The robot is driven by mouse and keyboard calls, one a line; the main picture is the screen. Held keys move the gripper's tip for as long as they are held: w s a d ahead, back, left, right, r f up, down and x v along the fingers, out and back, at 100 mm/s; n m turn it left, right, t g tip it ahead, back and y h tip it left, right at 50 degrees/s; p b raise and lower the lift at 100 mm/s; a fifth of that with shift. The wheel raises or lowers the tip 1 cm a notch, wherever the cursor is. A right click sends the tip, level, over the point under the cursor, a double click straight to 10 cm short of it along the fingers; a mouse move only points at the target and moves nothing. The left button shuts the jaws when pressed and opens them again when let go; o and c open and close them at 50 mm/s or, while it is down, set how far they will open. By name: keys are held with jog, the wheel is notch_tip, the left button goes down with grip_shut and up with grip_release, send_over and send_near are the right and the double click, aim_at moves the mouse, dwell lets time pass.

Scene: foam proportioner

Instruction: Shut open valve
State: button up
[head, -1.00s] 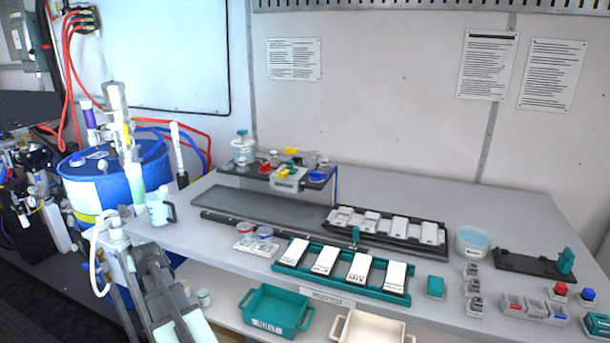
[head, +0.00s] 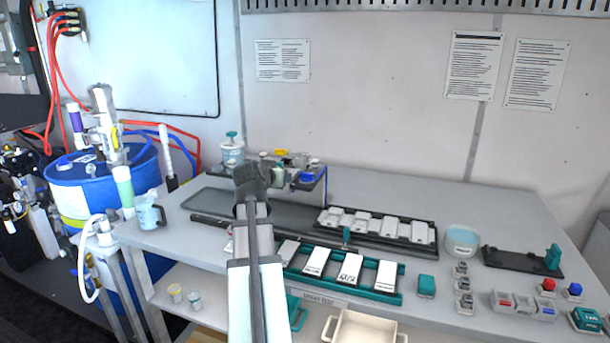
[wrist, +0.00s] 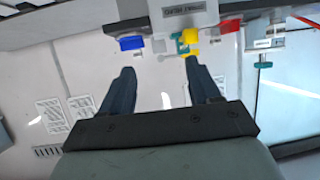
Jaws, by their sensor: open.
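The small proportioner unit with yellow valve handles stands on a raised dark shelf at the back of the bench. In the head view one yellow handle (head: 280,152) shows on top, and my gripper (head: 251,180) covers much of the unit's left and front. In the wrist view, the grey labelled block (wrist: 185,12) is at the top edge, with a yellow handle (wrist: 190,42) and a teal part (wrist: 180,38) beside it. My gripper (wrist: 160,70) is open and empty; the yellow handle is just beyond its right fingertip. I cannot tell if they touch.
A blue cap (wrist: 132,43) and a red cap (wrist: 230,25) flank the handle. A white-cell tray (head: 376,228), teal rack (head: 390,285) and clear tub (head: 462,240) cover the bench. A blue drum (head: 90,190) stands left.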

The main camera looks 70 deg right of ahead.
jog(key=m+g, duration=0.1)
send_near(306, 174)
jog(key=x, duration=0.9)
jog(key=shift+d, duration=0.1)
jog(key=shift+c, duration=0.3)
jog(key=c, duration=0.7)
